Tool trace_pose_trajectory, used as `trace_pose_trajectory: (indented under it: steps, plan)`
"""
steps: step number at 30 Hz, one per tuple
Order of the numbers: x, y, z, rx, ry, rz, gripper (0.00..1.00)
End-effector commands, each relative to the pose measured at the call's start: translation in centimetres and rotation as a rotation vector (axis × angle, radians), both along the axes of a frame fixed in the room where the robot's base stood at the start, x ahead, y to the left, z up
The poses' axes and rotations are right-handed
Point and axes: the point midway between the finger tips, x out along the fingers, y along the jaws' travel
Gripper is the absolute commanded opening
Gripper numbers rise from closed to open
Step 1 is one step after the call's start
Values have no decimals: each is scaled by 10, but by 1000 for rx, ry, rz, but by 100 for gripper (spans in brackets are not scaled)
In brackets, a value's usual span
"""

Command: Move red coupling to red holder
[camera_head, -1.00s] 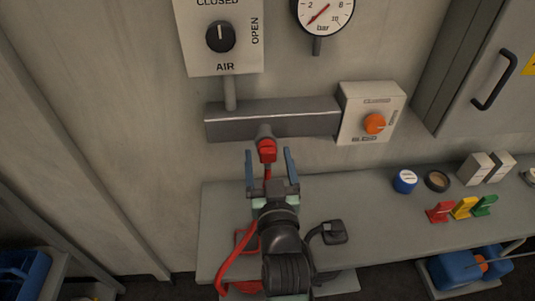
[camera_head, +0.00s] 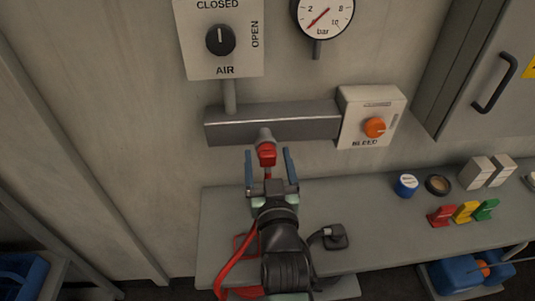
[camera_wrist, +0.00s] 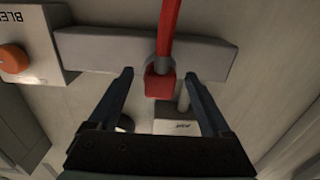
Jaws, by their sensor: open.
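The red coupling (camera_head: 267,155) is on a grey outlet under the metal manifold bar, with a red hose leading down from it. In the wrist view the coupling (camera_wrist: 160,84) shows between the fingers. My gripper (camera_head: 268,153) is open, its two blue fingers on either side of the coupling with gaps to both. In the wrist view my gripper (camera_wrist: 158,74) holds nothing. The red holder (camera_head: 440,215) stands on the bench at right, beside a yellow and a green one. It looks empty.
The manifold bar (camera_head: 285,124) runs behind the coupling, with a bleed box (camera_head: 366,117) at its right end. On the bench (camera_head: 385,238) are a blue-sided tin (camera_head: 405,185), a dark ring (camera_head: 438,185) and pale boxes (camera_head: 484,171). A grey cabinet (camera_head: 479,65) stands at upper right.

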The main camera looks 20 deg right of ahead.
Motion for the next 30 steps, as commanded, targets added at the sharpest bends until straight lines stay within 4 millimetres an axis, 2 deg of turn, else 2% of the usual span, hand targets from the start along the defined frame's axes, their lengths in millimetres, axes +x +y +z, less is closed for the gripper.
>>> trace_pose_trajectory:
  steps: [13,27,30]
  plan:
    - [0,0,0,0,0,0,82]
    - [0,0,0,0,0,0,0]
    - [0,0,0,0,0,0,0]
